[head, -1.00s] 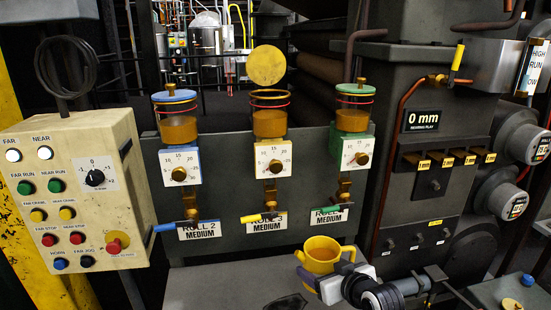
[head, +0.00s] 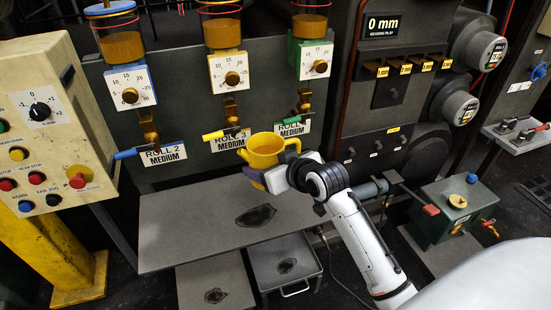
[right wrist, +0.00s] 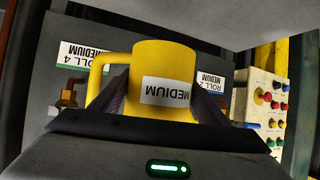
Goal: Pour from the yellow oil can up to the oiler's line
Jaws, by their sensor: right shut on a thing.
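My right gripper (head: 262,177) is shut on the yellow oil can (head: 264,151), held upright in front of the panel between the ROLL 3 and ROLL 4 plates. In the right wrist view the can (right wrist: 164,65) bears a MEDIUM label, with dark fingers on both sides. Brown oil shows inside it in the head view. The yellow oiler (head: 223,36), over the ROLL 3 MEDIUM plate (head: 231,140), stands above and left of the can. Its oil surface sits below a red line; its top is cut off. My left gripper is out of view.
The blue oiler (head: 122,46) and green oiler (head: 310,27) flank the yellow one. Valve levers stick out below them. A grey shelf (head: 180,230) with a dark stain lies beneath the can. A control box (head: 45,130) stands left, a green box (head: 452,212) right.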

